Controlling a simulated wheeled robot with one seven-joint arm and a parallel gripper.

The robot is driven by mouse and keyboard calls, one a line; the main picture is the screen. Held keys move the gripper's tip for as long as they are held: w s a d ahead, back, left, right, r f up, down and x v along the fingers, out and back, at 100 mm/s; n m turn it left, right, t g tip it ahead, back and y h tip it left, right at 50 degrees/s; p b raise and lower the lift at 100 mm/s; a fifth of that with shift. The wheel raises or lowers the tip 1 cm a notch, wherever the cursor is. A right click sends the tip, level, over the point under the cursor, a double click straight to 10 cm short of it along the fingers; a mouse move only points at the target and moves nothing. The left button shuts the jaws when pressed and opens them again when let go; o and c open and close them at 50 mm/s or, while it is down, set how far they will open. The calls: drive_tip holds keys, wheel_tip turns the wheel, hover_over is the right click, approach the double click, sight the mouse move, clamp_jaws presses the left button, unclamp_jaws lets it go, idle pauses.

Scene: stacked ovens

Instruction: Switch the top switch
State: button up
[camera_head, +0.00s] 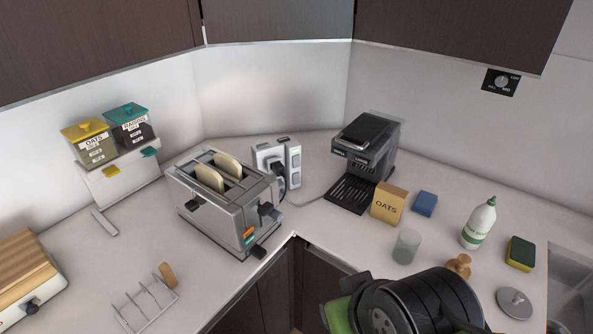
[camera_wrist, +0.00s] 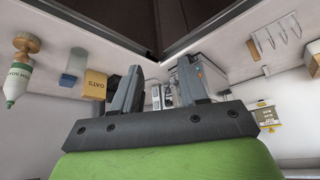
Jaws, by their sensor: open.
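A white socket tower (camera_head: 294,165) with grey rectangular switch faces on its side stands on the counter in the corner, behind the toaster. A black plug is in its side and a cable runs from it toward the coffee machine. Which switch is up or down is too small to tell. My gripper (camera_wrist: 159,75) is open and empty; the socket tower (camera_wrist: 158,97) shows small, farther off between its fingers. In the head view only my black wrist and a green part show at the bottom, well in front of the tower.
A steel toaster (camera_head: 225,200) with two bread slices stands just left of the tower. A black coffee machine (camera_head: 367,150) stands right of it. An oats box (camera_head: 389,205), cup (camera_head: 406,246) and bottle (camera_head: 478,225) are farther right. A toast rack (camera_head: 146,302) is front left.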

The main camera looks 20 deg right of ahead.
clamp_jaws()
idle(1.4)
